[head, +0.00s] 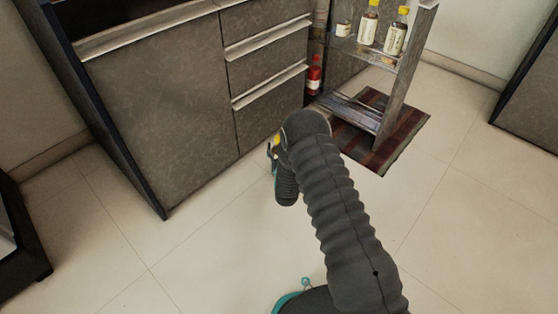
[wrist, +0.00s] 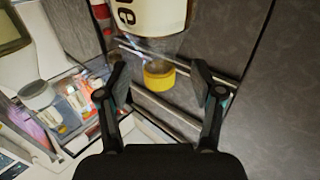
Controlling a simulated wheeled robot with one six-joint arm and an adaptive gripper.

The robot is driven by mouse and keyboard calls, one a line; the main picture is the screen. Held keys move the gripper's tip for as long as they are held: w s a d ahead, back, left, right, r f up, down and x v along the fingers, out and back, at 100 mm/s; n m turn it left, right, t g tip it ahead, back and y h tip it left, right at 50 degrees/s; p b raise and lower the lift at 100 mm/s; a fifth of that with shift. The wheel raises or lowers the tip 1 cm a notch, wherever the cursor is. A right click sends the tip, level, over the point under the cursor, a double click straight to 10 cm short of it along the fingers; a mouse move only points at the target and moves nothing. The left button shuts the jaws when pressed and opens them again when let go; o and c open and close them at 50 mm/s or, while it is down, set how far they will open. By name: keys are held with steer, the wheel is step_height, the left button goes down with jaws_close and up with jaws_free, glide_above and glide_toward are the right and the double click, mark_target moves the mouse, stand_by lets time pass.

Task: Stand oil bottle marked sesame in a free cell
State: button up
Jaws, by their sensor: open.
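In the wrist view a bottle with a white label (wrist: 148,14) and a yellow cap (wrist: 160,74) is in front of my gripper (wrist: 160,80). It appears cap-down in this picture, and its far end is cut off at the top edge. Only a few large dark letters show, so I cannot read the whole name. My gripper is open, with the yellow cap in line with the gap between its fingers and no visible contact.
A pull-out rack (head: 392,90) at the cabinet's right holds two yellow-capped bottles (head: 368,24) (head: 397,36) and a small jar (head: 343,28). A red bottle (head: 314,76) stands at its left. A striped mat (head: 405,125) lies below. The tiled floor (head: 470,200) is clear to the right.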

steer(key=shift+w+a+f, duration=0.1)
steer(key=shift+w+a, duration=0.05)
steer(key=shift+w, duration=0.6)
steer(key=shift+w+a+f, duration=0.1)
steer(key=shift+w, duration=0.65)
steer(key=shift+r, duration=0.1)
jaws_close()
